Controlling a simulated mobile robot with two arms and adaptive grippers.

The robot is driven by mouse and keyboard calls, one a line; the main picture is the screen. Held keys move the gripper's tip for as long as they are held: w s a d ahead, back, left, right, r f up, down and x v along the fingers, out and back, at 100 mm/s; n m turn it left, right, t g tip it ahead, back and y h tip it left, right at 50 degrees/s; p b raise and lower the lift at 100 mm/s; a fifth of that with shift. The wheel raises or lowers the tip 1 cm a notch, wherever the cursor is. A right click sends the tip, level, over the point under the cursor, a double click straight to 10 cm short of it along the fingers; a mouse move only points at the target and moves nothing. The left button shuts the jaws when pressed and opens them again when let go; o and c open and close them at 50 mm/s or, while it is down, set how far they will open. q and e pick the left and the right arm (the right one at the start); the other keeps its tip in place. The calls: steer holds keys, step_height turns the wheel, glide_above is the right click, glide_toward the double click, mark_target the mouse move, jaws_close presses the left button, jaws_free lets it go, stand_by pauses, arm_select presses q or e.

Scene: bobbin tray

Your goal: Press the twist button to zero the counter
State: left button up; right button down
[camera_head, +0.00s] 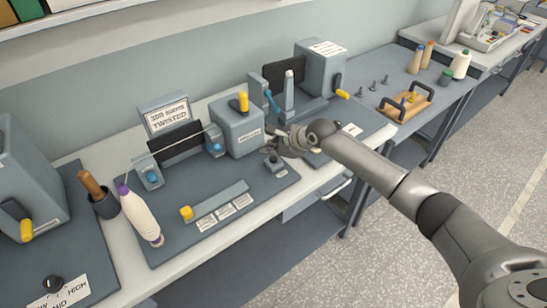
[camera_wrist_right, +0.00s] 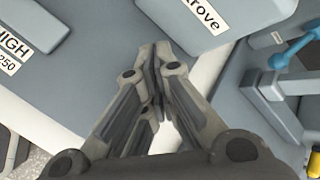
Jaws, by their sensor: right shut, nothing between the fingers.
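My right gripper (camera_head: 286,143) reaches in from the right above the bench, close to the front right of a grey machine box (camera_head: 238,130) with a yellow handle. In the right wrist view its fingers (camera_wrist_right: 158,52) are together and empty. A sign (camera_head: 168,117) that reads "TWISTED" stands behind, over a dark panel (camera_head: 175,143). No counter digits are readable. The left gripper is out of view.
A grey machine with a blue lever (camera_head: 270,100) stands behind the gripper. A wooden tray (camera_head: 405,103) is at the right.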

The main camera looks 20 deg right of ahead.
steer(key=shift+f, duration=0.2)
stand_by(0.6)
steer(key=shift+f, duration=0.25)
steer(key=shift+f, duration=0.55)
stand_by(0.6)
stand_by(0.4)
steer(key=shift+r+p, duration=1)
steer(key=shift+p, duration=0.5)
